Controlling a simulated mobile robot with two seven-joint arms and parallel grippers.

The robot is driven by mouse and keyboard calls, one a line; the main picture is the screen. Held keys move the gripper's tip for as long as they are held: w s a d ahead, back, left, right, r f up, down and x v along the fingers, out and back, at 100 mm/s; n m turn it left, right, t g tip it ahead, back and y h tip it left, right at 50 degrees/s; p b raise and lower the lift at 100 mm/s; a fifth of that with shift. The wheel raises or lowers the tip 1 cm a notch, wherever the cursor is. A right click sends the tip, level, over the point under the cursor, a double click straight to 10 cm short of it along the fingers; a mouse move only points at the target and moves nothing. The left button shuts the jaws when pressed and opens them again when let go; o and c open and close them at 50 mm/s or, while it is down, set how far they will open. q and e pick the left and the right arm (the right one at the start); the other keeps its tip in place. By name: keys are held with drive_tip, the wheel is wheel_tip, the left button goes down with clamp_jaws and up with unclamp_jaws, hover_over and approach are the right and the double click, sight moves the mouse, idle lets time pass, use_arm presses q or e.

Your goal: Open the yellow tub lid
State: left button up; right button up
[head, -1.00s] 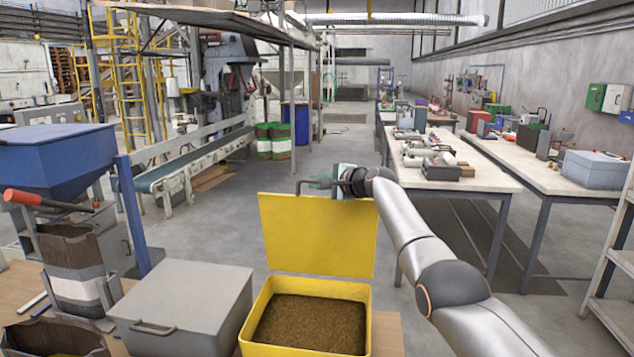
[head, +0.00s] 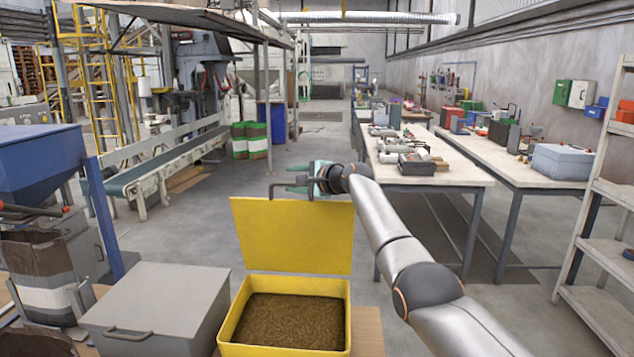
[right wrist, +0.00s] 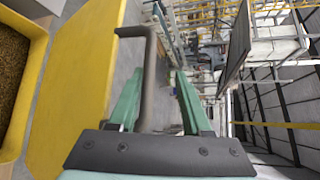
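The yellow tub (head: 341,312) stands on the bench at the bottom centre of the head view, filled with brown pellets (head: 290,320). Its yellow lid (head: 292,236) is raised and stands about upright at the tub's far edge. In the right wrist view the lid (right wrist: 75,85) is at the left. The lid's dark handle (head: 271,188) sticks up at its top edge. My right gripper (head: 296,180) is at the handle with its green fingers apart. In the right wrist view the handle (right wrist: 149,75) passes between the fingers, with space beside the right one. My left gripper is not in view.
A grey lidded box (head: 155,300) stands just left of the tub. A blue hopper (head: 38,160) and an open paper sack (head: 38,270) are farther left. Workbenches (head: 430,172) and a shelf rack (head: 600,240) stand to the right. The floor behind the lid is clear.

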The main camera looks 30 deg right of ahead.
drive_tip(key=b+v, duration=0.1)
drive_tip(key=v, duration=0.2)
drive_tip(key=shift+s, duration=0.1)
drive_tip(key=b+v, duration=0.2)
drive_tip(key=v, duration=0.7)
drive_tip(key=shift+b, duration=0.3)
drive_tip(key=shift+f, duration=0.1)
